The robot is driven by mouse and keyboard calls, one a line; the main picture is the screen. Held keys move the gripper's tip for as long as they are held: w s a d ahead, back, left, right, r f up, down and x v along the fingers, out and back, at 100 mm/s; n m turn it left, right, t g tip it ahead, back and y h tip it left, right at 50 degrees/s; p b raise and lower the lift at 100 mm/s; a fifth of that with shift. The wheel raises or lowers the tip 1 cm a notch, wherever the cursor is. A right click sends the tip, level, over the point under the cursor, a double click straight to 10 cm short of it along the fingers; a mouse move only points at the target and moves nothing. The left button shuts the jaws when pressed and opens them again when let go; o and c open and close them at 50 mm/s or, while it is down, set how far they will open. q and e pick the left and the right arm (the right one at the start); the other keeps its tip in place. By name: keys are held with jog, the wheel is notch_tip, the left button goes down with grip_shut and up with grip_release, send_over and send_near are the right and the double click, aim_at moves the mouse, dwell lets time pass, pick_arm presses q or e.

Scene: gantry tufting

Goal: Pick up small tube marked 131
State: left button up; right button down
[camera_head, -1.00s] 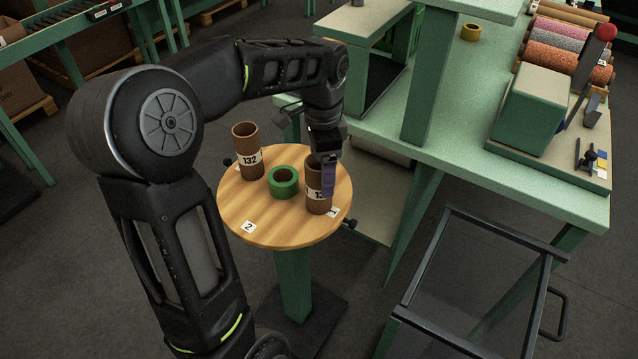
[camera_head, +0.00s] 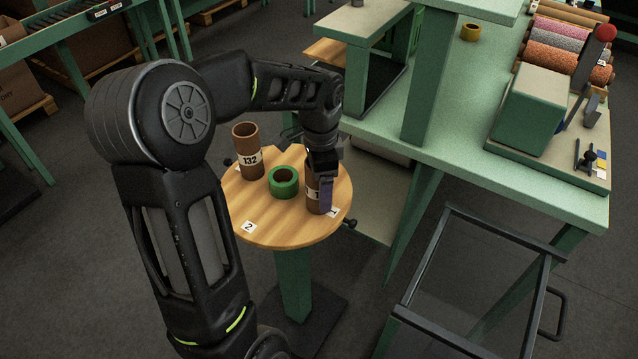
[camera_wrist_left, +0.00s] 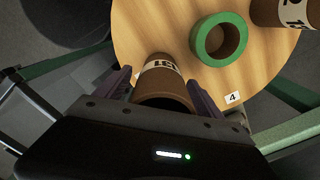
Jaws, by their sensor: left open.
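The brown tube marked 131 (camera_head: 313,191) stands upright on the round wooden table, at its right side; my gripper covers much of it. In the left wrist view the tube (camera_wrist_left: 161,84) lies between the two fingers, with its label partly readable. My left gripper (camera_head: 323,194) points down over the tube. In the wrist view its purple-grey fingers (camera_wrist_left: 160,92) are spread, one on each side of the tube. My right gripper is not in view.
A second tube marked 132 (camera_head: 246,150) and a green tape roll (camera_head: 284,182) stand on the round table (camera_head: 285,225). A green workbench (camera_head: 470,165) is to the right. A dark-framed cart (camera_head: 475,285) stands at front right.

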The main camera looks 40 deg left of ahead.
pick_arm(q)
jog(key=c, duration=1.5)
